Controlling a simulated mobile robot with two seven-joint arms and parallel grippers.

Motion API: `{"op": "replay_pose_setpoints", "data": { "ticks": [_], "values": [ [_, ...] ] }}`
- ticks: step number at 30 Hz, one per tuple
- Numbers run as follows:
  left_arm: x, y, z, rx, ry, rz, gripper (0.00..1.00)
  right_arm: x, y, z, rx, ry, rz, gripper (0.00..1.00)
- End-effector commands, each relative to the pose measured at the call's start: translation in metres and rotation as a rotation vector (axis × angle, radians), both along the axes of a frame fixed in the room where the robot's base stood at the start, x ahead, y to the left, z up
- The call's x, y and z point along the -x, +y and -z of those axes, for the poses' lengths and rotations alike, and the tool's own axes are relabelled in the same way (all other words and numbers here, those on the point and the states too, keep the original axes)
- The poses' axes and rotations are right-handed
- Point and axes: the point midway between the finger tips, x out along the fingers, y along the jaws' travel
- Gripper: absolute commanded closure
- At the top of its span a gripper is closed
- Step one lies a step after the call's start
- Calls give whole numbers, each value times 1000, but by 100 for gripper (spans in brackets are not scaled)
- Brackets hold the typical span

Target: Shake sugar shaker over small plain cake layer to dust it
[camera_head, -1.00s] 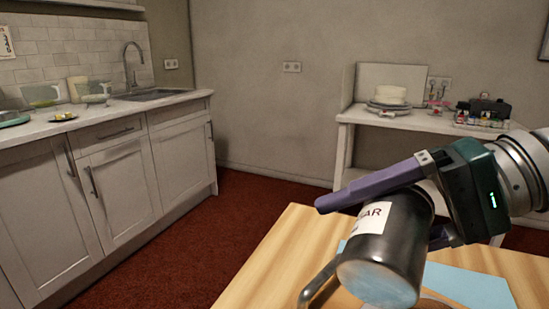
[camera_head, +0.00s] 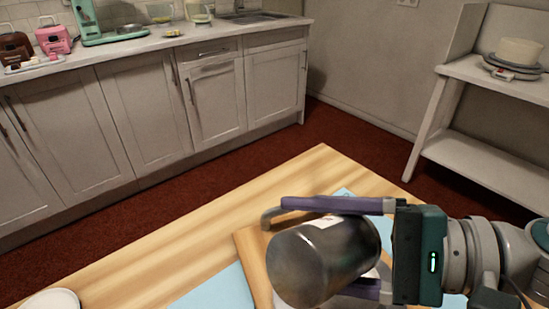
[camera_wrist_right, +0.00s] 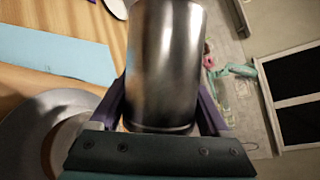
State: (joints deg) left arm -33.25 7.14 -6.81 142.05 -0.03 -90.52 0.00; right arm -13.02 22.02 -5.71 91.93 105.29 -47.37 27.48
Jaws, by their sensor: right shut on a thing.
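The sugar shaker (camera_head: 318,262), a dark metal cylinder with a handle and a partly visible white label, is tipped well over in the head view. My right gripper (camera_head: 335,250) is shut around its body, with purple fingers on both sides. In the right wrist view the shiny shaker (camera_wrist_right: 165,65) sits between the fingers of my right gripper (camera_wrist_right: 165,110). I cannot make out the small plain cake layer on the table; the shaker and gripper block part of the tabletop. No sugar is seen falling. My left gripper is not in view.
A wooden table (camera_head: 215,245) carries a wooden board (camera_head: 252,258), blue mats (camera_head: 215,292) and a white round dish (camera_head: 52,300). A pale cake (camera_head: 519,51) stands on a turntable on the right shelf. A counter with cabinets (camera_head: 130,115) runs along the left.

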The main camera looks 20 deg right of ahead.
Motion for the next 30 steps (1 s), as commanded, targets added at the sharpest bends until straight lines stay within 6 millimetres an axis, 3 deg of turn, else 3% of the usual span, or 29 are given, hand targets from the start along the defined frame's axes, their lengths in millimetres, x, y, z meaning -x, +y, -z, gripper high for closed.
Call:
{"op": "replay_pose_setpoints", "data": {
  "ticks": [5, 6, 14, 18, 25, 30],
  "values": [
    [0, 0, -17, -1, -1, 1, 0, -10, 24, -14, -2, -5, -1, 94],
    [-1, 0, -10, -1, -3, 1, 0, -1, 17, -4, 1, 3, 1, 94],
    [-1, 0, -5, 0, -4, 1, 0, 32, -4, 5, 1, 0, -1, 94],
    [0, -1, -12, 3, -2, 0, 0, 8, -9, -10, 3, -8, -1, 94],
    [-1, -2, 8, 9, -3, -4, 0, 30, -38, 10, 4, 0, 0, 94],
    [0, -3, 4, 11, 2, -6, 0, -2, -36, -5, 3, -9, -1, 94]
  ]
}}
